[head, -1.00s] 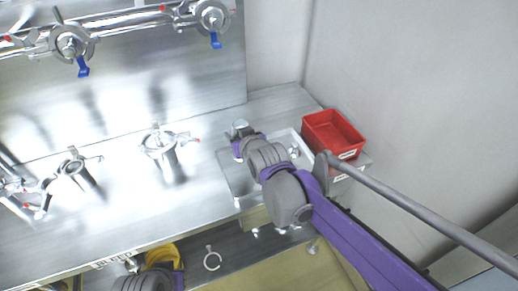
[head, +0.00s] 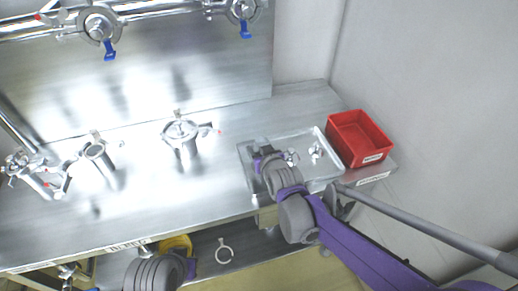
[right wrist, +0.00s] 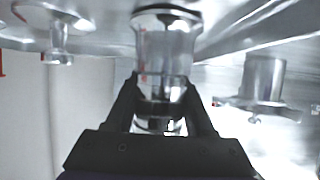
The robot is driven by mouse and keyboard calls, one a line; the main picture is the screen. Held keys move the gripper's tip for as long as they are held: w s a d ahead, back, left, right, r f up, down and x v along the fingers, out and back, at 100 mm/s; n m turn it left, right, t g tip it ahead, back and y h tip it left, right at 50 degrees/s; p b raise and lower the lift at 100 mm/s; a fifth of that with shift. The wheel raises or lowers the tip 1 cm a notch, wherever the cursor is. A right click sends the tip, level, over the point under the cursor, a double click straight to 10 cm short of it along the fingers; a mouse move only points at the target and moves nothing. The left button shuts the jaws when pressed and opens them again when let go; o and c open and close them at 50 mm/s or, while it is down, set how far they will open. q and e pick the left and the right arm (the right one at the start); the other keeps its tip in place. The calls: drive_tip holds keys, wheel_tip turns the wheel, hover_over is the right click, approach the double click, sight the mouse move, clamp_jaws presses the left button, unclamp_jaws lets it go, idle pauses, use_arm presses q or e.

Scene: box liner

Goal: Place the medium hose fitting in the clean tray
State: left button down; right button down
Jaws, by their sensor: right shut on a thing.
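My right gripper (right wrist: 162,105) is shut on a shiny, partly see-through fitting (right wrist: 165,50), seen close up in the right wrist view. In the head view the right gripper (head: 262,157) is over the left part of a shallow silvery tray (head: 332,166), and my wrist hides part of it. Two small metal fittings show around the tray's right part: one fitting (head: 315,150) stands in the tray, and another (head: 291,156) shows just right of the gripper. I cannot tell if the latter is the held one. My left gripper is not visible; only its arm shows at the bottom.
A red bin (head: 358,138) stands right of the tray, close to the wall. Clamped metal fittings (head: 181,133) stand on the steel bench (head: 130,215) to the left. A ring clamp (head: 224,251) lies on a lower shelf. The wrist view shows another fitting (right wrist: 262,85) on the right.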

drive_tip(key=c, duration=0.7)
unclamp_jaws()
drive_tip(key=shift+f, duration=0.15)
drive_tip(key=o, duration=0.4)
drive_tip(key=shift+o, duration=0.2)
drive_tip(key=shift+r, duration=0.25)
drive_tip(key=shift+s+r, duration=0.1)
drive_tip(key=shift+s, duration=0.15)
drive_tip(key=p+v, duration=0.1)
drive_tip(key=v, duration=1.1)
drive_tip(key=s+d+f+m+g+h, duration=0.1)
drive_tip(key=s+d+f+g, duration=0.1)
drive_tip(key=s+d, duration=0.3)
drive_tip(key=s+d+f+m+g+h, duration=0.1)
drive_tip(key=s+d+f+g, duration=0.1)
drive_tip(key=s+d+f, duration=0.3)
drive_tip(key=s+d+f+m+g+h, duration=0.1)
drive_tip(key=s+d+f+g+h, duration=0.1)
drive_tip(key=s, duration=0.8)
drive_tip(key=d+f+g, duration=0.1)
drive_tip(key=d+f, duration=0.1)
drive_tip(key=d, duration=0.1)
drive_tip(key=shift+s+d+f+m, duration=0.15)
drive_tip(key=shift+s+f+m, duration=0.05)
drive_tip(key=shift+s+m, duration=0.1)
